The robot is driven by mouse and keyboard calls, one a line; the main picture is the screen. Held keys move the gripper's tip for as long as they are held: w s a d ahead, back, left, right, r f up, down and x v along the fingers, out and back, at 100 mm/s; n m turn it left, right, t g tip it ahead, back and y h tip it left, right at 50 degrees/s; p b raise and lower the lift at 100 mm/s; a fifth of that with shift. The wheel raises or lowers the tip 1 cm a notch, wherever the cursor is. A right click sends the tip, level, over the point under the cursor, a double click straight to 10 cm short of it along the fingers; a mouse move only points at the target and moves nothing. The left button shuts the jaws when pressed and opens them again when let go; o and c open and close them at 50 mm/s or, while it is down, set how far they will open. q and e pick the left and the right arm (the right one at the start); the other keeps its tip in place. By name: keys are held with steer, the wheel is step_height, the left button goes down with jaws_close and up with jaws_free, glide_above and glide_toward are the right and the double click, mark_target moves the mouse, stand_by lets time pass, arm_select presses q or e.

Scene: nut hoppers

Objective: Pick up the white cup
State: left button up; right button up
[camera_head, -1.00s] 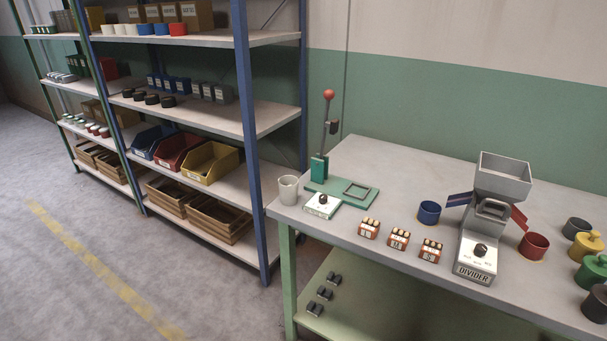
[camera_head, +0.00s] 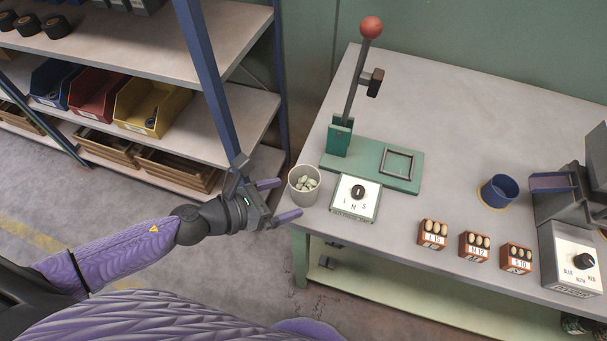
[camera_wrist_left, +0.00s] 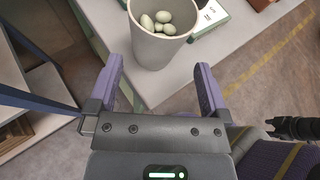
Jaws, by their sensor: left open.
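The white cup (camera_head: 304,192) stands upright at the left front corner of the table (camera_head: 455,85), with several pale greenish nuts inside. My left gripper (camera_head: 279,201) is open and empty, just left of the cup, with its fingers pointing toward it. In the left wrist view the cup (camera_wrist_left: 157,48) is ahead of the gripper (camera_wrist_left: 160,75), centred between the two purple fingers and slightly beyond their tips. No contact shows.
A white dial box (camera_head: 355,197) and a green lever press (camera_head: 400,178) stand close right of the cup. Small labelled nut boxes (camera_head: 474,245), a blue cup (camera_head: 497,191) and the divider (camera_head: 574,258) are farther right. A shelf rack (camera_head: 205,75) with bins is behind left.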

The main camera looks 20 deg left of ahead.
mark_target(294, 195)
arm_select(q)
steer(key=x, duration=0.6)
steer(key=shift+w+a+f, duration=0.1)
steer(key=shift+f, duration=0.1)
steer(key=shift+r, duration=0.1)
steer(key=c, duration=1.1)
